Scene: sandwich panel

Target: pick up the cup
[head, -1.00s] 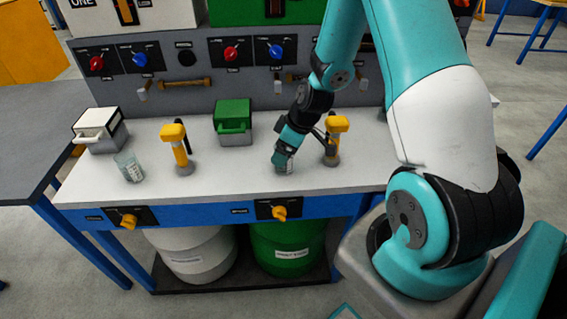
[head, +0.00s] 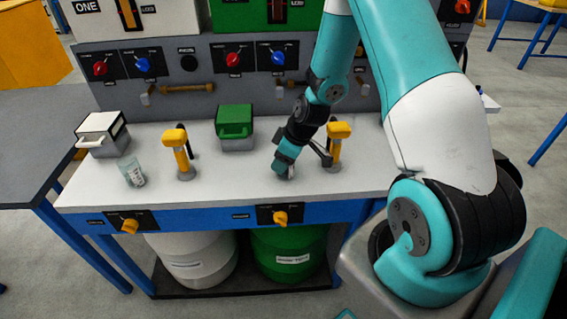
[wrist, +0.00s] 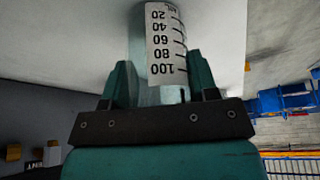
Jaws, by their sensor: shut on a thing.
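The cup (wrist: 165,45) is a clear beaker with a white measuring scale marked 20 to 100, upside down in the wrist view. My gripper (wrist: 162,82) is shut on it, with one teal finger on each side. In the head view my gripper (head: 285,166) is low over the right part of the white counter, and mostly hides the cup. I cannot tell whether the cup's base touches the counter. A second, similar clear beaker (head: 132,172) stands apart at the counter's left.
A yellow-topped tap (head: 336,145) stands close to the right of my gripper, another (head: 180,155) further left. A white box (head: 101,134) and a green box (head: 235,127) sit toward the back. The counter (head: 232,178) is clear between the left tap and my gripper.

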